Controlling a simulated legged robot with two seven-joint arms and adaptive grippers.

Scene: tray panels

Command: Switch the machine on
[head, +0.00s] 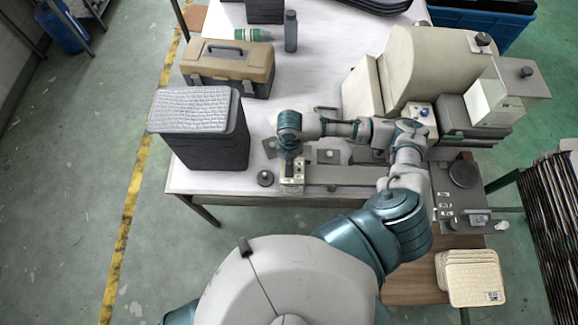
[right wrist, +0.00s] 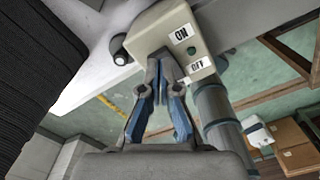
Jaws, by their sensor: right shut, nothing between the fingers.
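A small beige switch box (head: 292,188) sits at the front edge of the white table, beside the large beige machine (head: 425,65). In the right wrist view the box (right wrist: 160,25) carries an ON label (right wrist: 181,34), an OFF label (right wrist: 196,66) and a small green button (right wrist: 191,50) between them. My right gripper (head: 291,160) points down at the box. In the right wrist view its fingertips (right wrist: 165,64) are closed together, empty, in front of the box's face beside the labels. They hide part of that face; I cannot tell whether they touch it. My left gripper is out of view.
A round black knob (head: 265,178) is close to the box's left. Cream panels (head: 470,278) lie at lower right. The floor left of the table is clear.

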